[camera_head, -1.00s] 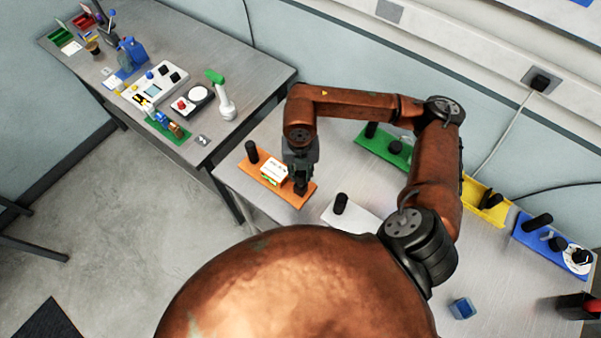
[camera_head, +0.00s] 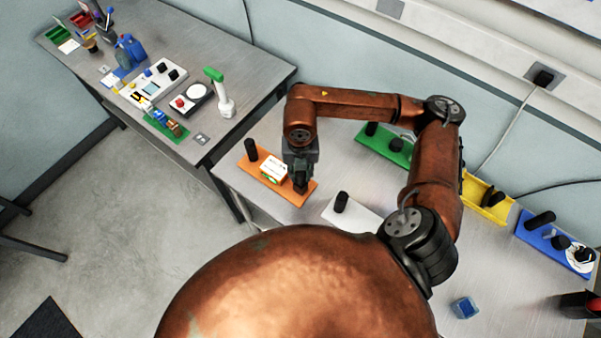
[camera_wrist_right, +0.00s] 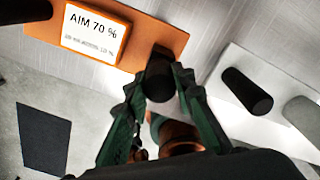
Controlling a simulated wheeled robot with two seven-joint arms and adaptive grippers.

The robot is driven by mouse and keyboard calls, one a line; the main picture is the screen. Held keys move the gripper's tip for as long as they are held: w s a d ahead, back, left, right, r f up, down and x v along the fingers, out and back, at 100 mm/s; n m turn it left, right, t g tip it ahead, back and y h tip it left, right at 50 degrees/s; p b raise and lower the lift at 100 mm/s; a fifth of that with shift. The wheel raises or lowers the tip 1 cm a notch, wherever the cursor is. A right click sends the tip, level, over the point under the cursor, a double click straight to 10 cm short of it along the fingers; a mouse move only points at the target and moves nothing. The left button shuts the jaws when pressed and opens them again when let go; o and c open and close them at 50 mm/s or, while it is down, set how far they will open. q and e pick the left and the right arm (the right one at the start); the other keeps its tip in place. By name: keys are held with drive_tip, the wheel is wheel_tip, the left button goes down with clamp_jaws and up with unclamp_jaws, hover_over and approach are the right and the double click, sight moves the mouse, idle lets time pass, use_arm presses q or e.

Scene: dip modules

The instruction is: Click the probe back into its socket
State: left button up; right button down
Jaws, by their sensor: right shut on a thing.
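An orange module (camera_head: 248,170) lies at the left end of the near bench. It carries a white display box (camera_head: 274,168), which reads "AIM 70 %" in the right wrist view (camera_wrist_right: 93,36). A black upright cylinder (camera_head: 251,149) stands at its far left end. My right gripper (camera_head: 300,184) is over the module's right end, pointing down. In the right wrist view its green-dark fingers (camera_wrist_right: 158,92) are closed on a black cylindrical piece (camera_wrist_right: 160,72), perhaps the probe's handle. Its lower end is hidden, so I cannot tell how it sits in the module. My left gripper is not in view.
A white module with a black cylinder (camera_head: 341,202) lies right of my gripper. Green (camera_head: 366,141), yellow (camera_head: 486,205) and blue (camera_head: 537,234) modules stand farther along the bench. A small blue block (camera_head: 464,307) lies at the front. Another bench (camera_head: 236,60) stands left, across a gap.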

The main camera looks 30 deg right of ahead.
drive_tip(key=shift+f+b, duration=0.35)
drive_tip(key=shift+f, duration=0.15)
idle(0.3)
drive_tip(key=c, duration=1.6)
unclamp_jaws()
drive_tip(key=shift+o, duration=0.8)
drive_tip(key=o, duration=0.4)
drive_tip(key=shift+o, duration=0.2)
drive_tip(key=shift+r, duration=0.15)
drive_tip(key=shift+r+p, duration=2.65)
drive_tip(key=shift+r, duration=1.75)
